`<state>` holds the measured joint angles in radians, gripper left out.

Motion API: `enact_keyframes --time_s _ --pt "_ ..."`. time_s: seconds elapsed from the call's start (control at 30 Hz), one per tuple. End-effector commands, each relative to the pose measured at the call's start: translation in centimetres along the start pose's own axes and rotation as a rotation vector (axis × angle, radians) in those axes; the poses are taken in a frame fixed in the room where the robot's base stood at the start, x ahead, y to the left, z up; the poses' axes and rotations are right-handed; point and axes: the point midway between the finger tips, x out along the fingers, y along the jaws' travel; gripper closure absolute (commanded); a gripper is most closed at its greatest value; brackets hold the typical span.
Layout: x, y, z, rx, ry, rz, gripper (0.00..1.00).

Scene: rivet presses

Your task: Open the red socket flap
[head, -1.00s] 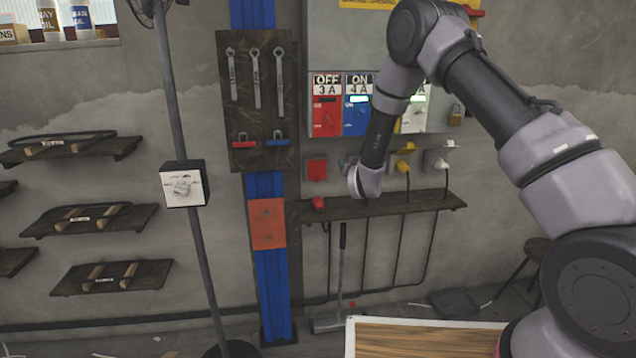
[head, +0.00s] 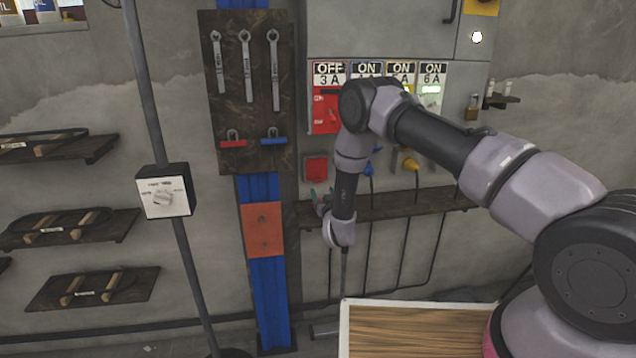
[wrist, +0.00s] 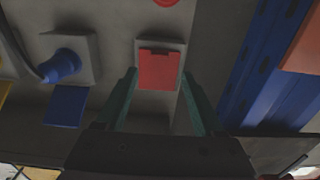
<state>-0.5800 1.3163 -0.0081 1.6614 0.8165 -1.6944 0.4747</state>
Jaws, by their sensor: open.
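The red socket flap (head: 316,168) lies flat over its grey wall box, below the red OFF 3 A panel. It looks closed. The wrist view shows the red flap (wrist: 159,70) near the middle, face-on. My gripper (head: 322,197) is just below the flap in the head view, partly hidden behind my wrist. In the wrist view my gripper (wrist: 158,77) is open and empty, its two green fingers on either side of the flap. The fingers appear in front of the wall; I cannot tell whether they touch the box.
A blue plug (wrist: 64,65) sits in the neighbouring socket, its blue flap (wrist: 66,107) standing open. A yellow plug (head: 411,165) is further right. A shelf (head: 390,207) runs beneath the sockets. A blue column (wrist: 262,70) stands beside the red socket.

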Motion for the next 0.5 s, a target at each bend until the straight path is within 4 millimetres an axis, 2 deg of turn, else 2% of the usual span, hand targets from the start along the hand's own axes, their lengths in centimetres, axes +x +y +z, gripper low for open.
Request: enact_keyframes --time_s 0.1,0.3,0.5 --pt "2.4 0.0 -0.1 0.0 0.004 0.0 0.3" --pt "6.0 0.0 -0.1 -0.001 0.002 0.0 0.3" --pt "7.9 0.0 0.0 -0.001 0.0 0.0 0.3"
